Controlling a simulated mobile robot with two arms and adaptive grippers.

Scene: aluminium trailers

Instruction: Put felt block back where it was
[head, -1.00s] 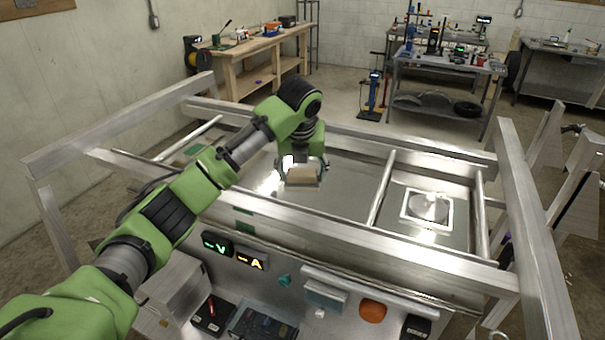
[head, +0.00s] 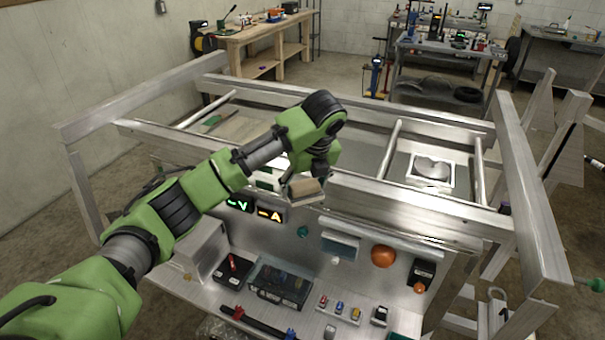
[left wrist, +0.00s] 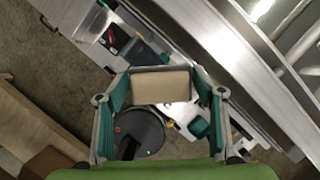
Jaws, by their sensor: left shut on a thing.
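The felt block (head: 304,188) is a small tan block with a pale face. My left gripper (head: 305,193) is shut on it and holds it in the air, at the near rail of the aluminium trailer frame (head: 420,207), above the grey shelf. In the left wrist view the block (left wrist: 160,87) sits between the two teal-padded fingers of the left gripper (left wrist: 160,92). My right gripper is in neither view.
A white square plate (head: 431,172) lies in the trailer's right bay.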

